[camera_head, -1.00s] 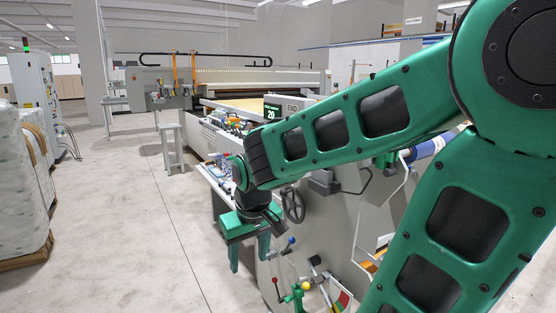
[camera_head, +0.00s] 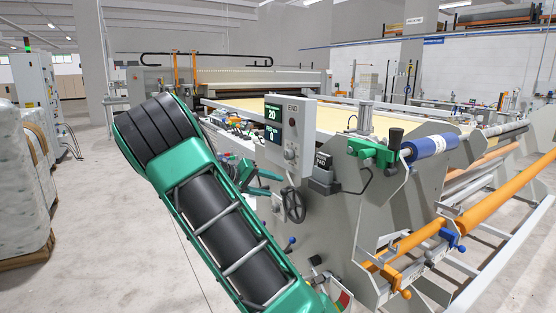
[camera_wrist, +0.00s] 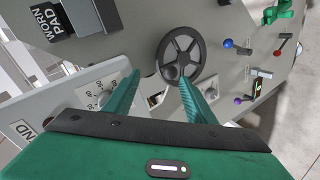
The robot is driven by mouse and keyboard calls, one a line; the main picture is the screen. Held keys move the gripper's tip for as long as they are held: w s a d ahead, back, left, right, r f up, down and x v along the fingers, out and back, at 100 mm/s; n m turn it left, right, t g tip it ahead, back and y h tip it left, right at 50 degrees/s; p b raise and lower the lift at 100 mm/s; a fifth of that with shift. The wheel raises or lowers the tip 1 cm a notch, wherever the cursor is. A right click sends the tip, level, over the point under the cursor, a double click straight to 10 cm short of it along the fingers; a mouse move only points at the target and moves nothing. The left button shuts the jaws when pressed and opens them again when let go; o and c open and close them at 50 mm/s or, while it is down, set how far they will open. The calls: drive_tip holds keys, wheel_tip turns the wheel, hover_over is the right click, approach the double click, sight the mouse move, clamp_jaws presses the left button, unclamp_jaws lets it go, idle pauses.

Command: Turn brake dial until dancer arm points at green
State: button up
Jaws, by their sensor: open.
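My gripper (camera_wrist: 160,80) is open and empty, its two green fingers spread in the wrist view. In the head view the gripper (camera_head: 268,182) is partly hidden behind my arm, in front of the grey machine side. A black spoked handwheel (camera_wrist: 181,57) lies just beyond the right fingertip; it also shows in the head view (camera_head: 293,205). I cannot tell which control is the brake dial. The dancer arm's pointing is too small to read.
Coloured ball levers (camera_wrist: 228,43) stick out beyond the wheel. A blue roll (camera_head: 432,146) and orange bars (camera_head: 510,187) are at right.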

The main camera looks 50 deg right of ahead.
sight(286, 155)
drive_tip(key=w+a+r+m+g+h, duration=0.25)
drive_tip(key=w+r+h, duration=0.2)
drive_tip(key=r, duration=0.35)
drive_tip(key=shift+n+t, duration=0.25)
drive_tip(key=shift+n, duration=0.1)
drive_tip(key=x, duration=1)
drive_tip(key=shift+d+r, duration=0.2)
drive_tip(key=shift+d, duration=0.05)
drive_tip(key=shift+c, duration=0.5)
drive_tip(key=c, duration=0.9)
